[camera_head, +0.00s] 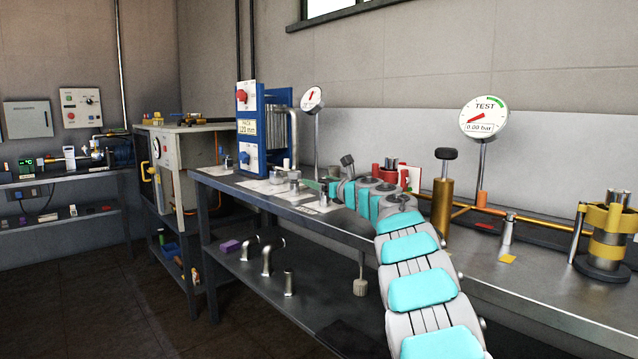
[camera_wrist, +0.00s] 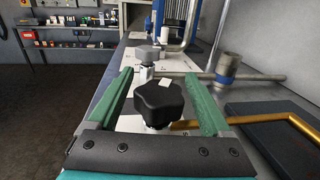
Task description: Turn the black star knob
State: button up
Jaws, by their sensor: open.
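The black star knob (camera_wrist: 160,102) sits in the middle of the wrist view, on a pale metal stem. My gripper (camera_wrist: 158,77) is open, with one green finger to the left of the knob and one to the right. Gaps show between the knob and both fingers, so neither appears to touch it. In the head view my arm reaches along the bench, and a green finger (camera_head: 313,184) shows at its far end. I cannot make out the black knob clearly there; my arm may hide it.
A grey knob (camera_wrist: 148,54) stands just beyond the black one. A brass pipe (camera_wrist: 208,124) runs right from beside it, near a dark slab (camera_wrist: 268,130). The blue plate unit (camera_head: 248,128) stands farther left on the bench. A test gauge (camera_head: 484,117) stands at right.

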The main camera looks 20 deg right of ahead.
jog(key=s+b, duration=0.1)
jog(key=s, duration=0.2)
jog(key=s+d+b, duration=0.1)
jog(key=s, duration=0.2)
jog(key=shift+s+d+b, duration=0.15)
jog(key=shift+b, duration=0.25)
jog(key=shift+s+r, duration=0.1)
jog(key=shift+s, duration=0.3)
